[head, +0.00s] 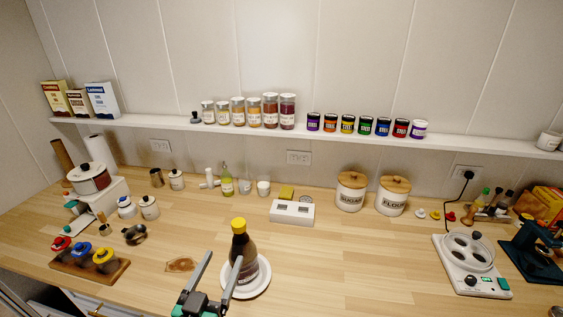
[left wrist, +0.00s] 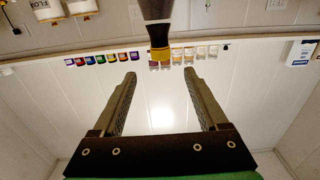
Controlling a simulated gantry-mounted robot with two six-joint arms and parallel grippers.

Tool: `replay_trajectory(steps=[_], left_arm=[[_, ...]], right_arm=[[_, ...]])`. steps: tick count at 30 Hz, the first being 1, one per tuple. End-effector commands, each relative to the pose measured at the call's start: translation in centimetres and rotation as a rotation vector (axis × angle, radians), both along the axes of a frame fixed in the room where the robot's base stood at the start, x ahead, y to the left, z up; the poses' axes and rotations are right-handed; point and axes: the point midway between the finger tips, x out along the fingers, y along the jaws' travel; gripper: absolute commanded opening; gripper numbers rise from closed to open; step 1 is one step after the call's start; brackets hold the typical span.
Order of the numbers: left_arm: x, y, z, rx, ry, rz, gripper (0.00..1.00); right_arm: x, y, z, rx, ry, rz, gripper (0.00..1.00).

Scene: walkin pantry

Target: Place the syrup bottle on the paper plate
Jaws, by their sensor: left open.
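The syrup bottle (head: 249,264), dark with a yellow cap, stands upright on the white paper plate (head: 266,282) near the front of the counter in the head view. The gripper hides part of its lower left side. My left gripper (head: 224,256) is open, with one finger left of the bottle and the other in front of it. In the left wrist view the gripper (left wrist: 162,78) is open with nothing between its fingers. The bottle (left wrist: 155,10) shows upside down there, beyond the fingertips. My right gripper is not in view.
A brown patch (head: 181,264) lies on the wood left of the plate. A rack with colored-lid jars (head: 90,262) is farther left. A white box (head: 292,212) stands behind the bottle, and a white appliance (head: 470,264) is at right. The counter between plate and appliance is clear.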

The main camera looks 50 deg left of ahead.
Motion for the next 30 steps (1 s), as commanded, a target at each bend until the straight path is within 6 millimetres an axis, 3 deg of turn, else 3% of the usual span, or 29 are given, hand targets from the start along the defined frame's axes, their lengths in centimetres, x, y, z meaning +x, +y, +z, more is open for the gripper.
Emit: replay_trajectory(steps=[2, 5, 8, 9, 11, 12, 15, 18, 22, 30], left_arm=[[1.0, -0.4, 1.0, 0.002, -0.027, -0.024, 0.76], [4.3, -2.1, 4.6, 0.013, -0.113, -0.113, 0.76], [8.5, -5.5, 11.4, 0.042, -0.256, -0.264, 0.76], [9.8, -7.3, 14.8, 0.062, -0.322, -0.334, 0.76], [11.1, -10.2, 20.1, 0.099, -0.422, -0.437, 0.76], [11.4, -12.1, 23.6, 0.127, -0.490, -0.502, 0.76], [10.7, -16.2, 31.2, 0.199, -0.636, -0.634, 0.76], [9.1, -18.9, 36.2, 0.256, -0.739, -0.719, 0.76], [8.0, -20.4, 38.8, 0.289, -0.794, -0.764, 0.76], [7.9, -20.4, 39.1, 0.292, -0.797, -0.766, 0.76]], right_arm=[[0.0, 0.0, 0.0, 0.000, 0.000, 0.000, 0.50], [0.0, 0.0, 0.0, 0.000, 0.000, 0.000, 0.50], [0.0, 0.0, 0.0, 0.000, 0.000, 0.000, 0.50], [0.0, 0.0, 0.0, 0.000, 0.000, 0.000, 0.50], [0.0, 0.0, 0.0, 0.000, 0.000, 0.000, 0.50], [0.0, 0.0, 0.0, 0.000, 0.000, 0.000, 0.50], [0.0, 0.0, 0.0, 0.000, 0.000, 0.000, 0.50], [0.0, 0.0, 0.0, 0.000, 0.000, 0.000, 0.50], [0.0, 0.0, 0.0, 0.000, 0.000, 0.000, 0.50], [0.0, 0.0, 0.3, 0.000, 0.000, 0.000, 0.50]])
